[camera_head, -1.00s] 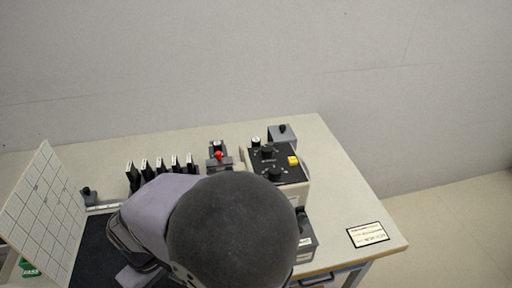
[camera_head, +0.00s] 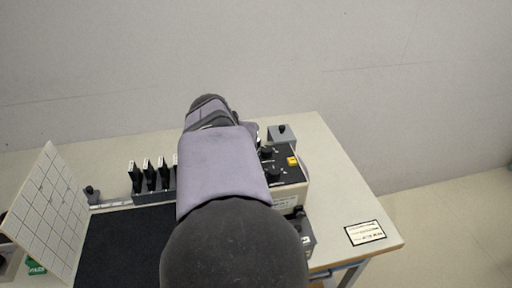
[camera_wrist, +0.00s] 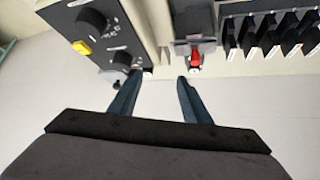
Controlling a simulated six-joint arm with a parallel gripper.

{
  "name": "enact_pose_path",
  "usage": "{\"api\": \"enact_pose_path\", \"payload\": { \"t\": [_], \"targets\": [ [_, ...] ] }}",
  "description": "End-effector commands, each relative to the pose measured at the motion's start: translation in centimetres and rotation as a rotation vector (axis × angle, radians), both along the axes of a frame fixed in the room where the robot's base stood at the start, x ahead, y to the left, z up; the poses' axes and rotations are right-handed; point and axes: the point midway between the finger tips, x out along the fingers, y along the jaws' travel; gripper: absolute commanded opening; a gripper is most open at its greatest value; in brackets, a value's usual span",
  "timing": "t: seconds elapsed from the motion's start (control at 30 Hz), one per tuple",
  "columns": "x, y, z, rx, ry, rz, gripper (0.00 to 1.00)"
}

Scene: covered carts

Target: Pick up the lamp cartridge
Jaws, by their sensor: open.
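No part is clearly readable as the lamp cartridge. A small pale piece (camera_wrist: 148,72), possibly it, shows in the wrist view at the corner of the black-topped control box (camera_wrist: 98,28), close beside the left fingertip and partly hidden by it. My gripper (camera_wrist: 159,76) is open, its two dark blue fingers apart, with nothing seen held between them. In the head view my arm hides the gripper and the area left of the control box (camera_head: 290,178).
A grey fixture with a red lever (camera_wrist: 195,52) stands near the right fingertip. A rack of black cards (camera_wrist: 270,35) is further right; it also shows in the head view (camera_head: 150,197). A grey block with a black knob (camera_head: 281,134) stands behind the control box. A white gridded panel (camera_head: 45,215) leans at left.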

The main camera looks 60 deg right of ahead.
Motion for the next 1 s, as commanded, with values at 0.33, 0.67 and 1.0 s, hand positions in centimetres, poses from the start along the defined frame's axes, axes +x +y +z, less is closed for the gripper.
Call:
{"api": "enact_pose_path", "payload": {
  "t": [0.33,0.67,1.0],
  "targets": [
    [-1.4,-2.9,1.8,-0.087,-0.035,-0.011,0.44],
    [-0.6,-4.9,-0.5,-0.081,-0.031,-0.012,0.44],
    [0.4,-7.1,-2.9,-0.083,-0.034,-0.012,0.44]
  ]
}}
